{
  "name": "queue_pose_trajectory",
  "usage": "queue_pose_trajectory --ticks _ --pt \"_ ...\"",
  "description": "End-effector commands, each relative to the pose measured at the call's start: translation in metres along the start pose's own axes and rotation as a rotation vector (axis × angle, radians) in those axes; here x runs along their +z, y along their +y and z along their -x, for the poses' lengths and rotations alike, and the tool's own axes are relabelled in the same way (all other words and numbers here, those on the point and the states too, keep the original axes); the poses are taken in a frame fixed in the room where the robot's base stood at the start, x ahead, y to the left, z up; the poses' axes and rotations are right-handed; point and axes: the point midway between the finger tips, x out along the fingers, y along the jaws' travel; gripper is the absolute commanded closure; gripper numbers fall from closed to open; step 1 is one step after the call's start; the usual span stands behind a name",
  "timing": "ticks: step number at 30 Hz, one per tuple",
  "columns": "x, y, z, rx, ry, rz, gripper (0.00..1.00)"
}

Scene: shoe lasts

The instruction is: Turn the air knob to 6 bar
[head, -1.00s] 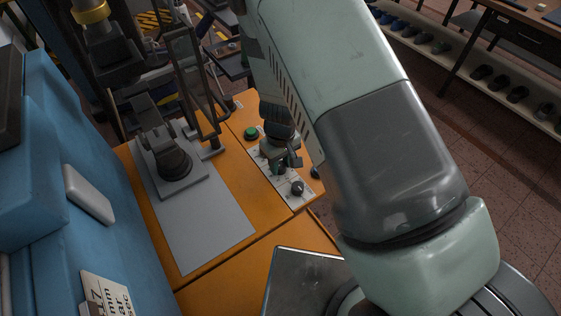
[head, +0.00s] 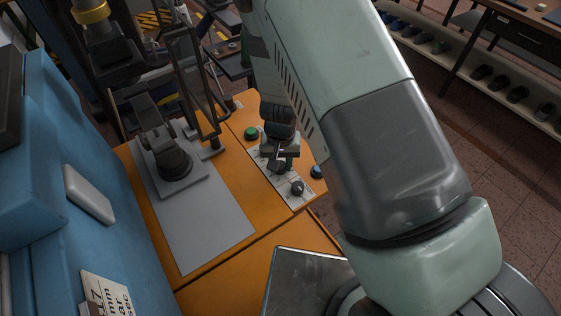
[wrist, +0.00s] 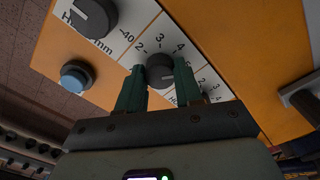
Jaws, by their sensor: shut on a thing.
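A white dial panel (head: 306,199) lies on the orange bench top, with several round dark knobs. My gripper (wrist: 159,75) points down at the panel, with its green fingers shut on the sides of a dark knob (wrist: 160,70). This knob has a pale pointer mark on top and printed numbers 2, 3 and 4 around its far side. Its name label is mostly hidden by the fingers, so I cannot tell whether it reads air. In the head view my gripper (head: 279,157) covers most of this knob.
Another dark knob (wrist: 94,17), marked in mm, sits at upper left in the wrist view; a head-view knob (head: 298,188) stands nearer the panel's end. A blue button (head: 317,171) and a green button (head: 251,133) flank the panel. A grey plate (head: 205,230) lies left.

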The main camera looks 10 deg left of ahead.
Motion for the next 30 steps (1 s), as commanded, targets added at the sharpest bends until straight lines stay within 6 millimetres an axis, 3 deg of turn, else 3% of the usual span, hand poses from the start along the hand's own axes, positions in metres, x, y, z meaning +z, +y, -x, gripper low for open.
queue_pose_trajectory --ticks 18,30 --pt "0.0006 0.0002 0.0004 0.001 -0.002 -0.584 0.96" --pt "0.0009 -0.0001 0.0004 0.001 -0.003 -0.876 0.96"
